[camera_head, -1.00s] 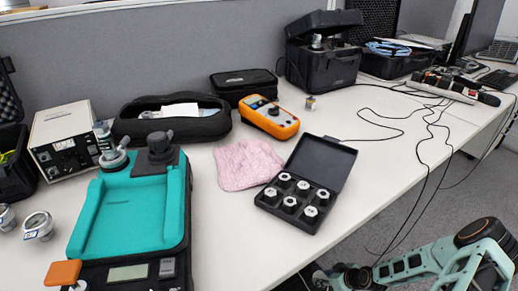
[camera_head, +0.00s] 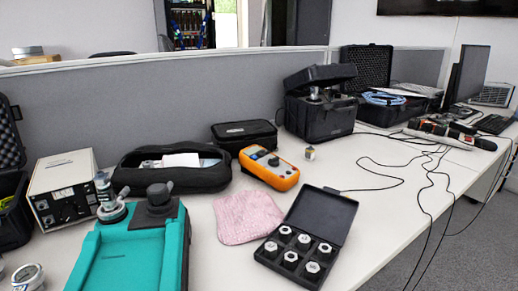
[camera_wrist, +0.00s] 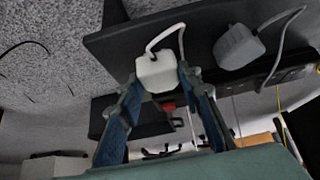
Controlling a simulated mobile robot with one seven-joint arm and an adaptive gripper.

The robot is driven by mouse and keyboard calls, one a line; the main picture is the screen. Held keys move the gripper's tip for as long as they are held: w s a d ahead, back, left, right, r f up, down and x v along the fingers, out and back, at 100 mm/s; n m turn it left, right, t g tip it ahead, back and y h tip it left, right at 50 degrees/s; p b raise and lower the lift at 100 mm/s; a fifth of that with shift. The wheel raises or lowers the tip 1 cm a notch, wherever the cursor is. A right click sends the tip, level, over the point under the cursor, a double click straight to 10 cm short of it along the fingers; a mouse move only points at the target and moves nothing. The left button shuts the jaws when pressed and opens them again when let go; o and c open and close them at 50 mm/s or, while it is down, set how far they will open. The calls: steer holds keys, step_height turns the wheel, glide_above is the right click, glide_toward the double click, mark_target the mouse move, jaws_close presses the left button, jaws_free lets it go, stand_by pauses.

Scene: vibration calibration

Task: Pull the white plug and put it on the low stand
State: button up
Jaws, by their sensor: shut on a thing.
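The white plug (camera_wrist: 156,70) shows in the wrist view, with a pale cord curving up from it. My gripper (camera_wrist: 158,80) has its blue-lined fingers on both sides of this plug and is shut on it. The plug is in front of a dark bar (camera_wrist: 108,42); I cannot tell whether it is still seated there. A second, greyer plug (camera_wrist: 238,46) sits to the right on the same dark bar, with its own cord. I cannot pick out the low stand in either view. My gripper is outside the head view.
In the head view, the white table (camera_head: 375,215) holds a teal-topped device (camera_head: 125,262), an orange meter (camera_head: 268,167), a pink cloth (camera_head: 248,217) and an open black case of weights (camera_head: 330,208). Loose black cables cross the right side. Rough grey carpet (camera_wrist: 40,40) shows in the wrist view.

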steer(key=shift+f, duration=0.4)
steer(key=o, duration=1.2)
steer(key=shift+p+v, duration=1.1)
steer(key=shift+v, duration=1.35)
steer(key=shift+s+d+r, duration=0.1)
